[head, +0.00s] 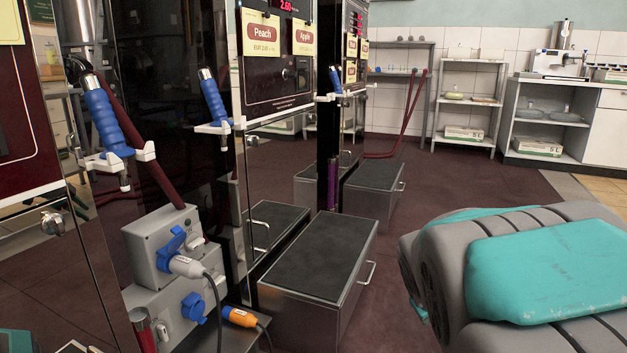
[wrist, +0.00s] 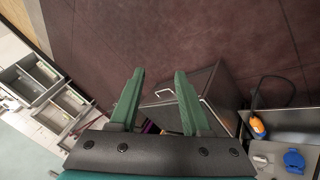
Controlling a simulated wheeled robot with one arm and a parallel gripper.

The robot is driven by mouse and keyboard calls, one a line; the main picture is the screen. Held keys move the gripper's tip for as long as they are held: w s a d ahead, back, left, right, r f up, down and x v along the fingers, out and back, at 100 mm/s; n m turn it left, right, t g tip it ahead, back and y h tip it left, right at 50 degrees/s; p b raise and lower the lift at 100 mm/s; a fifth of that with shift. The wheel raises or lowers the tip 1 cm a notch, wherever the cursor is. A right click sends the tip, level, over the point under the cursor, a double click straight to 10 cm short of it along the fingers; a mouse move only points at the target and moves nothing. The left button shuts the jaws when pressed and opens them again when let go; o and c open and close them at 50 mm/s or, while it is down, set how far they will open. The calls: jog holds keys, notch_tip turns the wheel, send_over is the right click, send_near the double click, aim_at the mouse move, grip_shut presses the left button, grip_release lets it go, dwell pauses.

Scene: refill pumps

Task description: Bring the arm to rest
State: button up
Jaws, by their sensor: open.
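My gripper (wrist: 158,98) shows in the wrist view, with two green fingers standing apart and nothing between them. Beyond the fingers are the dark red floor and a metal drawer box with a handle. In the head view my grey and teal arm (head: 545,270) fills the lower right, and the gripper itself is not visible there.
Refill pumps with a blue nozzle (head: 214,98) and a Peach label (head: 262,35) stand at the left. A black-topped drawer box (head: 318,255) stands on the floor beside a grey socket box (head: 165,255). Shelves (head: 470,100) line the back wall. Open floor (head: 480,180) lies in the middle.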

jog(key=s+a+f+m+g+y, duration=0.1)
jog(key=s+a+f+g, duration=0.15)
jog(key=s, duration=0.75)
jog(key=s+a+f+m+g+y, duration=0.1)
jog(key=s+a+m+g+y, duration=0.15)
jog(key=s, duration=0.75)
jog(key=s+a+f+m+g, duration=0.1)
jog(key=s+a+f+g, duration=0.2)
jog(key=s, duration=0.8)
notch_tip(320, 180, up, 15)
jog(key=w+p, duration=0.1)
jog(key=p, duration=1.3)
jog(key=shift+a+r, duration=0.15)
jog(key=shift+a, duration=0.15)
